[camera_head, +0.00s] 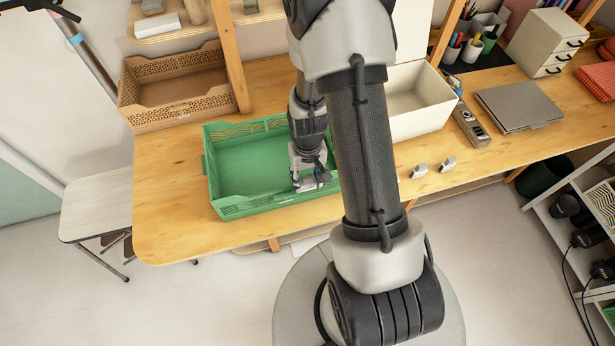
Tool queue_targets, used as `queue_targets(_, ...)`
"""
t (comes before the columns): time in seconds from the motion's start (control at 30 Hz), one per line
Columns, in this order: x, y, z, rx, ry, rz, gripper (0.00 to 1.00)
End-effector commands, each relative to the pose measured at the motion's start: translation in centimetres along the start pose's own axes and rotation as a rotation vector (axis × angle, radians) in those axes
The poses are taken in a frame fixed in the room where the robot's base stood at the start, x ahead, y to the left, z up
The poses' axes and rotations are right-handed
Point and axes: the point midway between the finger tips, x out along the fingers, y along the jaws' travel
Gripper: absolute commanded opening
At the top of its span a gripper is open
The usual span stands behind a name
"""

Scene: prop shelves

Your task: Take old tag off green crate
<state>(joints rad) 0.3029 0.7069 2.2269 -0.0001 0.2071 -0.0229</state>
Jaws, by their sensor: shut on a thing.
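The green crate (238,168) stands upright and empty-looking on the wooden table, left of my arm. My gripper (312,186) points down at the right part of the crate's near wall. It is shut on a small pale thing at that wall, which I take to be the old tag. The fingers cover most of it, so its face and edges cannot be made out. I cannot tell whether it still touches the crate. My arm hides the crate's right end in part.
A brown crate (150,106) stands behind on the left and a cream crate (430,115) on the right. Two small white pieces (420,170) lie right of my arm. A grey device (470,126) and a closed laptop (518,107) lie farther right. The table's front left is clear.

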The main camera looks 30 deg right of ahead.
Motion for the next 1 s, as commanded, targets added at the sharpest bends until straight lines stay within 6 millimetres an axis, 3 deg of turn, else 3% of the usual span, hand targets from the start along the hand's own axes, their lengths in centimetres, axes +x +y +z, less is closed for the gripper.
queue_targets(1.0,-0.64,0.0,0.03,0.0,-0.001,0.0,0.12)
